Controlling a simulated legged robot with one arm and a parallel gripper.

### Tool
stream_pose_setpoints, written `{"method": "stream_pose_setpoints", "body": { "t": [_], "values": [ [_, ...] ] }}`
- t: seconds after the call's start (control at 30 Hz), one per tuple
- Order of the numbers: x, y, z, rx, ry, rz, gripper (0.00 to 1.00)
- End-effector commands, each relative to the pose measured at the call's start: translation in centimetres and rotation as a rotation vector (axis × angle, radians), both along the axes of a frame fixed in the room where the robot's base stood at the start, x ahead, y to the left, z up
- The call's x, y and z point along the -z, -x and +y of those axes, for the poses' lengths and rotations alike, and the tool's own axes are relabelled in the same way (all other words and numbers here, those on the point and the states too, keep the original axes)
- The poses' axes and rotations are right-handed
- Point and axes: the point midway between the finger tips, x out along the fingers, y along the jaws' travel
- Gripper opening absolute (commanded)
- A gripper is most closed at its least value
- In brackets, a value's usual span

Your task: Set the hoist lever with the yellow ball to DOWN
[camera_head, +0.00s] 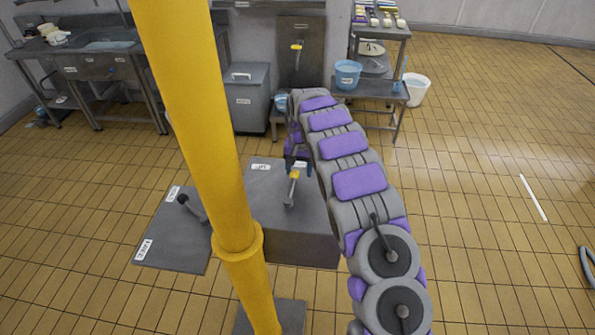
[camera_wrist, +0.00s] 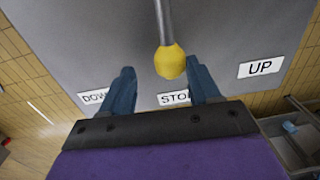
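The hoist lever has a yellow ball (camera_wrist: 170,62) on a grey rod. It rises from a grey plate with the labels DOWN (camera_wrist: 95,97), STOP (camera_wrist: 174,98) and UP (camera_wrist: 261,67). In the wrist view the ball points toward STOP, with DOWN on the left and UP on the right. My gripper (camera_wrist: 160,68) is open, its two dark blue fingers on either side of the ball, the right one closer. Contact cannot be made out. In the head view the lever (camera_head: 293,176) stands on a grey box (camera_head: 265,205), with my gripper just behind it.
A yellow post (camera_head: 195,110) crosses the head view left of my arm. A dark-knobbed lever (camera_head: 190,204) stands on a grey plate (camera_head: 160,243) left of it. A yellow-handled lever (camera_head: 297,47) is on the back wall. Open tiled floor lies to the right.

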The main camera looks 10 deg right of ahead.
Motion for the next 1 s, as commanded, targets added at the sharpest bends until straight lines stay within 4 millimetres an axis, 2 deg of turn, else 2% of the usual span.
{"method": "stream_pose_setpoints", "body": {
  "t": [0.2, 0.4, 0.63, 1.0],
  "values": [
    [0.8, 0.0, 1.1, -0.002, 0.011, 0.002, 0.59],
    [0.7, 0.0, 0.6, -0.001, 0.006, 0.001, 0.60],
    [0.7, 0.0, -0.1, -0.002, -0.001, 0.000, 0.38],
    [0.7, 0.0, 0.7, -0.001, 0.008, 0.001, 0.02]
  ]
}}
